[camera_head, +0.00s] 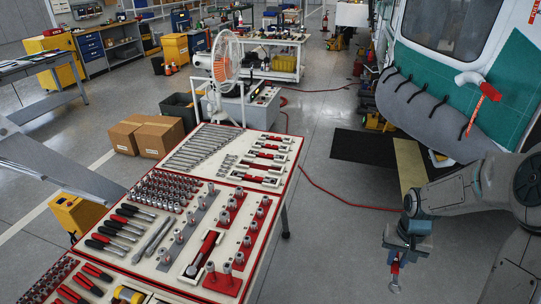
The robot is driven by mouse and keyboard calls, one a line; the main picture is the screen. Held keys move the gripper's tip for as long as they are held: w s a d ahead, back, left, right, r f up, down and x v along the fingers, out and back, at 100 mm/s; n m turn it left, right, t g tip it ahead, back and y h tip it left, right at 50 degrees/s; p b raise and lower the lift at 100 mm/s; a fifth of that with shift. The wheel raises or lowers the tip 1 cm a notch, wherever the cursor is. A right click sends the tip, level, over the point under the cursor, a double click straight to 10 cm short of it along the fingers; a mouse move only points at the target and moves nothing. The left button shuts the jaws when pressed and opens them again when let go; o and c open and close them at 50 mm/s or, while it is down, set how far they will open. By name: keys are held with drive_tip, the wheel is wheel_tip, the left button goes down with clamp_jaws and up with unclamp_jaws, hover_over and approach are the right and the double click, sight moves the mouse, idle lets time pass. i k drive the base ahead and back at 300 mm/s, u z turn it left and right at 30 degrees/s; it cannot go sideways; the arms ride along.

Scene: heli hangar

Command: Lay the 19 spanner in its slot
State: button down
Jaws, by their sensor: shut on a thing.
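My gripper (398,247) is at the lower right, over the open floor, apart from the tool table. It points down and is shut on a metal spanner (395,272), which hangs below the fingers. The spanner's upper part is hidden by the gripper, and its size marking cannot be read. The tool table (278,190) stands to the left, with a white top and red edging. A row of spanners (203,147) lies in its far left section. I cannot make out which slot is marked 19.
Sockets (168,187), ratchets and screwdrivers (118,228) fill the nearer sections. A fan (226,65) stands behind the table. Two cardboard boxes (146,135) sit on the floor to its left. A helicopter (460,80) is at the upper right. Floor is clear between the table and my arm.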

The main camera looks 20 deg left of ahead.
sight(259, 167)
drive_tip(key=i, duration=3.25)
drive_tip(key=u, duration=4.15)
